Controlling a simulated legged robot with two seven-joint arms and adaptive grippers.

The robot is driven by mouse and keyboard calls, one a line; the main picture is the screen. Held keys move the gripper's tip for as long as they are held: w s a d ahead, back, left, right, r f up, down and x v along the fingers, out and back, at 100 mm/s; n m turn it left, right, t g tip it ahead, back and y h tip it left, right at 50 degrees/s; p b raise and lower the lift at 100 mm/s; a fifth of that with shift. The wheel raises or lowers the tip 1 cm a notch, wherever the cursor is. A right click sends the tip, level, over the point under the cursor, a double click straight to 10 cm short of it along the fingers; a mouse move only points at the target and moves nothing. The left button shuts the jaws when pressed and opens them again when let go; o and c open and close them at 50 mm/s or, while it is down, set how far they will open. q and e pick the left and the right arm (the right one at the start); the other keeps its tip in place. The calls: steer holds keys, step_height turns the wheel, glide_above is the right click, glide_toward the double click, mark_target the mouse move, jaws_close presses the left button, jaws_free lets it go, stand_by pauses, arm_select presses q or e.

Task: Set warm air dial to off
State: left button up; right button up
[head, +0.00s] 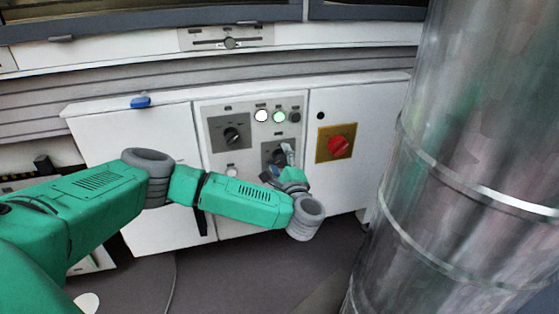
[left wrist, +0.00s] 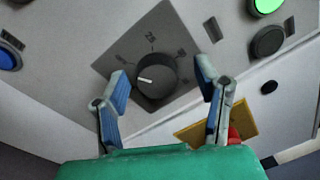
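Two black dials on grey plates show on the white control panel, an upper dial (head: 231,135) and a lower dial (head: 279,157). Their name labels are too small to read. My left gripper (head: 286,165) is in front of the lower dial and partly hides it. In the left wrist view a black dial (left wrist: 155,76) lies between the open fingers of my left gripper (left wrist: 162,80), with visible gaps on both sides. Its white pointer mark points left, toward the left finger. That finger partly covers the scale there; a "25" shows above the dial. My right gripper is not in view.
A red knob on a yellow plate (head: 337,143) is right of the dials. A lit green button (head: 279,116) and a lit white button (head: 261,116) sit above. A blue object (head: 140,102) is on the cabinet's top edge. A large metal duct (head: 470,160) stands at right.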

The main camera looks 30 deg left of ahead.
arm_select(q)
steer(key=shift+f, duration=0.15)
steer(key=shift+d, duration=0.1)
steer(key=shift+s+d, duration=0.2)
steer(key=v, duration=1.1)
steer(key=shift+s, duration=0.2)
